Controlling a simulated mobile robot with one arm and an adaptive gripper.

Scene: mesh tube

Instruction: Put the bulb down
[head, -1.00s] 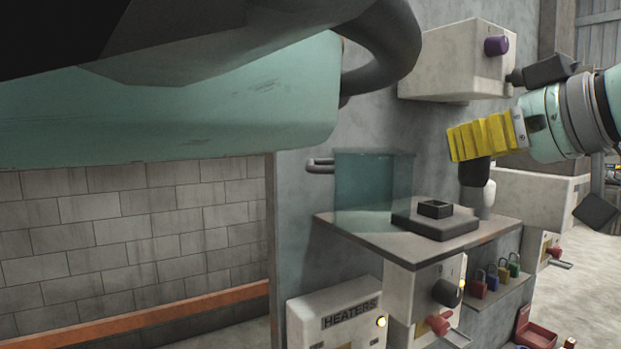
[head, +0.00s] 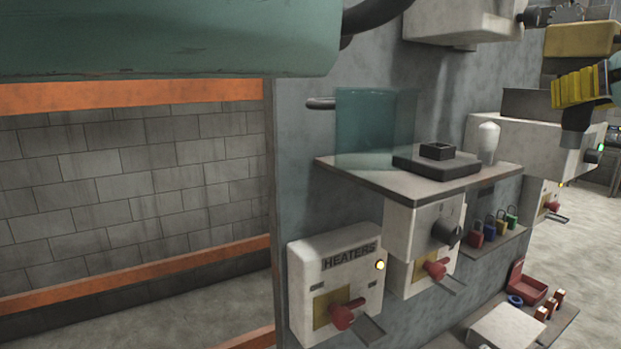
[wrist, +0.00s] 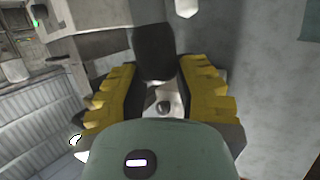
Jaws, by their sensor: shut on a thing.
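My gripper (head: 577,108), with yellow ribbed fingers, is at the right edge of the head view, to the right of the small shelf. It is shut on a dark, nearly black bulb (head: 575,142) that hangs below the fingers, clear of the shelf. In the wrist view the dark bulb (wrist: 155,52) sits between the two yellow fingers. A separate white bulb (head: 488,141) stands upright on the shelf's right end, apart from my gripper. A white rounded thing at the top of the wrist view (wrist: 187,8) looks like it.
The shelf (head: 370,178) carries a dark square socket-like block (head: 437,166) and a translucent teal panel (head: 375,128). Below are the HEATERS box (head: 335,285), red-handled switches and padlocks (head: 490,232). A red open box (head: 530,288) lies low right. A white box (head: 535,143) is behind my gripper.

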